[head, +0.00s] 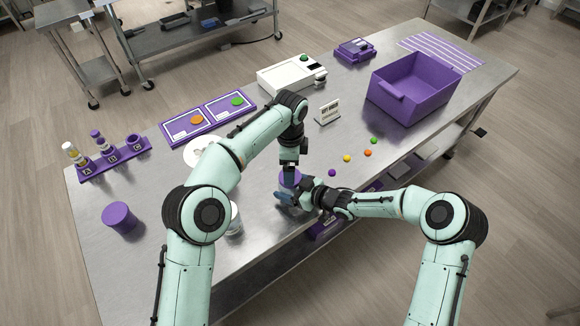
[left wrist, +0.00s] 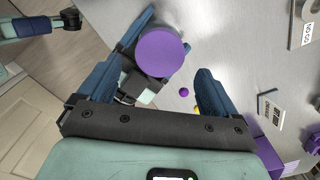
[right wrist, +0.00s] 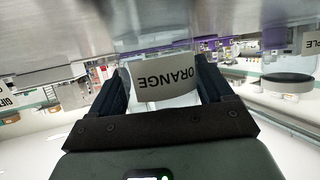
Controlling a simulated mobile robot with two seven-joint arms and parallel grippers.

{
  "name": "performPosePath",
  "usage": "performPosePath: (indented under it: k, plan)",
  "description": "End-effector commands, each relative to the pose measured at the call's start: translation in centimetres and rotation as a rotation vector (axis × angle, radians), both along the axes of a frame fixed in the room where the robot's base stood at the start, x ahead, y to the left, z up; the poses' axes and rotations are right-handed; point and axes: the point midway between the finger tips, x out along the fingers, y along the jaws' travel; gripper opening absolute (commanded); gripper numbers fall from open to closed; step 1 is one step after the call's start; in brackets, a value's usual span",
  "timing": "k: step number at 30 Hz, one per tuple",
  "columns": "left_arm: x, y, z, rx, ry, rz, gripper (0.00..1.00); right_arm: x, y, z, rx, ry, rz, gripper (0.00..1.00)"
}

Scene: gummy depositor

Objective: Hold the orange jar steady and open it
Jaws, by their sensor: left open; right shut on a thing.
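The orange jar has a round purple lid (head: 290,177), which faces up in the left wrist view (left wrist: 163,52). Its white label reading ORANGE (right wrist: 163,82) shows between the fingers in the right wrist view. My right gripper (head: 292,195) is shut around the jar's body from the right. My left gripper (head: 289,165) points down from above at the lid. In the left wrist view its fingers (left wrist: 158,88) are spread apart, with the lid beyond and between them. I cannot tell how much height separates the fingertips from the lid. The fingers hide most of the jar in the head view.
Several coloured gummies (head: 347,158) lie right of the jar. A purple bin (head: 412,88), white machine (head: 290,75), small sign (head: 328,112) and purple trays (head: 190,130) stand farther back. A purple-topped container (head: 121,220) stands left; another jar (head: 235,218) is partly behind my left arm.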

Motion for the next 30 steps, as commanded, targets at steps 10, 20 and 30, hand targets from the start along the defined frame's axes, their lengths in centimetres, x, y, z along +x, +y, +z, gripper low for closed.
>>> performPosePath:
  k: [10, 20, 30]
  plan:
    - [-0.2, 0.0, 0.3, 0.020, 0.017, 0.486, 0.93, 0.0, 0.0, 0.0, 0.001, -0.001, 0.000, 0.00]
    - [-0.2, 0.0, 2.1, 0.025, 0.009, 1.309, 0.93, 0.0, 0.0, 0.0, 0.001, -0.001, 0.000, 0.00]
    - [0.0, 0.0, 3.8, 0.002, -0.001, 1.811, 0.93, 0.0, 0.0, 0.0, 0.001, -0.001, 0.000, 0.00]
